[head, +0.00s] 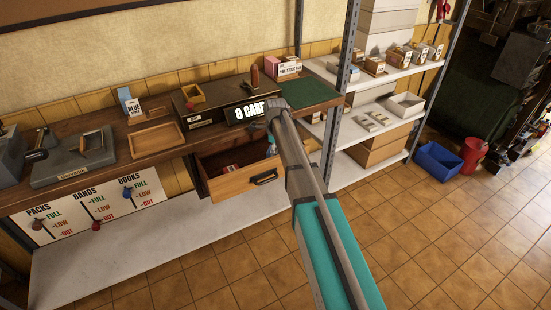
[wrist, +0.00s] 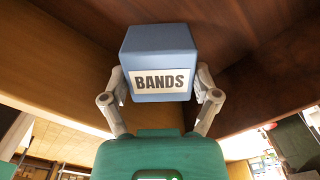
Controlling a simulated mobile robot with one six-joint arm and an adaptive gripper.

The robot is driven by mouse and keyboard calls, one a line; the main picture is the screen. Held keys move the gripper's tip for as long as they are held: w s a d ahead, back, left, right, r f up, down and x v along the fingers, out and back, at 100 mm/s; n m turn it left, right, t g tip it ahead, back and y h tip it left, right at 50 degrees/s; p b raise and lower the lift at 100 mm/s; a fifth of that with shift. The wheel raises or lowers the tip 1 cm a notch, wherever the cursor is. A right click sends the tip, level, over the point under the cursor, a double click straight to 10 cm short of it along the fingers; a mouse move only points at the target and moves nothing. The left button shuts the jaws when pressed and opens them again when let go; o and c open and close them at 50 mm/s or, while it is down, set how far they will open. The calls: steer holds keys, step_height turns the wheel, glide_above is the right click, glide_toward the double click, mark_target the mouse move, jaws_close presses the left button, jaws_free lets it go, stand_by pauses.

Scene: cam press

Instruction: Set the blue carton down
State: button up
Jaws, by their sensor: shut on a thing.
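The blue carton (wrist: 158,45) with a white "BANDS" label is in the wrist view, held upright between the two fingers of my gripper (wrist: 160,84). My gripper is shut on its sides. In the head view my arm reaches to the open wooden drawer (head: 238,181) under the bench, and a small blue patch shows at the drawer's right end beside my arm. My gripper is mostly hidden there. Brown wood surrounds the carton in the wrist view; I cannot tell whether it touches any of it.
A light blue box (head: 126,101) stands at the back of the bench (head: 105,164). A wooden tray (head: 156,138), a dark display box (head: 205,107) and a green mat (head: 305,92) are also on it. Metal shelving (head: 385,80) stands to the right.

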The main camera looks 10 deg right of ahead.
steer(key=shift+f+b, duration=0.65)
steer(key=shift+f, duration=0.35)
steer(key=shift+f, duration=0.15)
steer(key=o, duration=1.1)
steer(key=shift+r, duration=0.25)
step_height(320, 180, up, 12)
steer(key=p, duration=1.2)
